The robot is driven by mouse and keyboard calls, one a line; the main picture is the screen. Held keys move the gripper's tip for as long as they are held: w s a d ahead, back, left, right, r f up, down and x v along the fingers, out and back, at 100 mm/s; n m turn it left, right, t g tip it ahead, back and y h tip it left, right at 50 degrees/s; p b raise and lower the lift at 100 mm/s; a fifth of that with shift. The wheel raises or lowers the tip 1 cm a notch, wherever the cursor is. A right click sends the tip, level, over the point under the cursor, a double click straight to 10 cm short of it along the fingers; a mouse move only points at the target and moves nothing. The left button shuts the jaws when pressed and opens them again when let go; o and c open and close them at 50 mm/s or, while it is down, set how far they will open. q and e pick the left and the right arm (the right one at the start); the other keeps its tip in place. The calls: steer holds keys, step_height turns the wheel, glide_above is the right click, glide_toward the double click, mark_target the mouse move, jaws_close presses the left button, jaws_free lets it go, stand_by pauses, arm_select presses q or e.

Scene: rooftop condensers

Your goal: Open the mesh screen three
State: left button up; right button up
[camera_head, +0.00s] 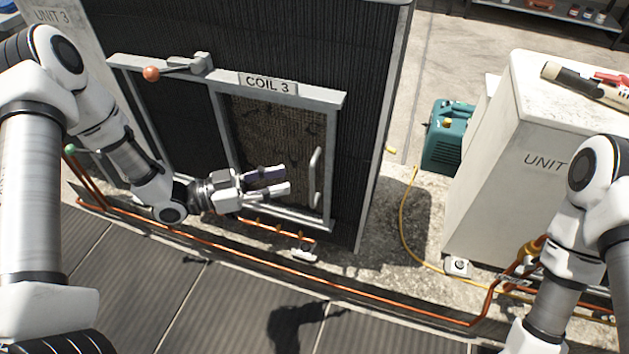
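The mesh screen three (272,143) is a brownish mesh panel in a grey frame under the label "COIL 3" (268,84). It covers the right half of the framed opening on unit 3; the left half shows dark fins. A pale vertical handle (315,177) stands at the screen's right edge. My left gripper (283,181) is in front of the screen's lower part, fingers pointing right toward the handle. Its fingers are apart with nothing between them, and it appears short of the handle. My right arm enters at the lower right; its gripper is out of the picture.
A lever with an orange knob (151,73) sits on the frame's top rail. Copper pipes (330,283) run along the floor below. A shelf (560,14) is behind.

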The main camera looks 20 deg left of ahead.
mark_target(312, 174)
arm_select(q)
steer(key=b+x, duration=0.1)
steer(key=x, duration=0.7)
steer(key=shift+f+b, duration=0.1)
steer(key=shift+b, duration=0.2)
steer(key=shift+a, duration=0.1)
jaws_close()
